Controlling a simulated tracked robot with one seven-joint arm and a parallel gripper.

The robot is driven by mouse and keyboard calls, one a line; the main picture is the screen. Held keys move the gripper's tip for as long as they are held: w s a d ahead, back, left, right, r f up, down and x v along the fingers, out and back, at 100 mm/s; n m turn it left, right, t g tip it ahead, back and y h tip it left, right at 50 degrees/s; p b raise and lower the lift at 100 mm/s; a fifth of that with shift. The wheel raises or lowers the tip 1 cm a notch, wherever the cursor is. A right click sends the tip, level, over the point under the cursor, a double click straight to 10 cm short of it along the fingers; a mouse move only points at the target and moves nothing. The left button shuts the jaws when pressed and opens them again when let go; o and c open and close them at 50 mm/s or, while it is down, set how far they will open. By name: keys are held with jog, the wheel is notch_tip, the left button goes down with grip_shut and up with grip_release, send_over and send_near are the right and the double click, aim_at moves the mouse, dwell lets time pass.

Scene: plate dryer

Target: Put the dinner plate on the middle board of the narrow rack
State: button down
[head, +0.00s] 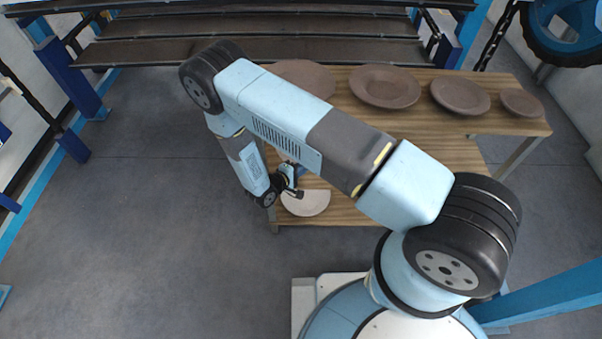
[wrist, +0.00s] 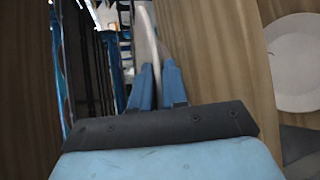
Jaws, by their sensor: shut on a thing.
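My gripper (head: 294,187) is over the front left part of the wooden table, shut on the dinner plate. In the wrist view the plate (wrist: 149,45) shows edge-on as a thin pale strip between the blue fingers (wrist: 155,85). In the head view a pale half-round plate (head: 307,204) shows beside the gripper, near the table's front edge; it appears to be the held one. A rack with several dark boards (head: 250,50) and blue posts stands behind the table. Another blue-framed rack (head: 75,145) is at the left edge, partly cut off. I cannot tell which is the narrow one.
Several brown plates, including a large one (head: 385,87) and the smallest (head: 522,103), lie in a row along the back of the wooden table (head: 425,140). A pale plate (wrist: 298,62) lies at the right of the wrist view. The grey floor (head: 150,220) left of the table is clear.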

aim_at(303, 178)
jog(key=shift+f, duration=1.95)
jog(key=c, duration=1.4)
grip_release()
jog(key=v, duration=1.2)
jog(key=shift+s, duration=0.1)
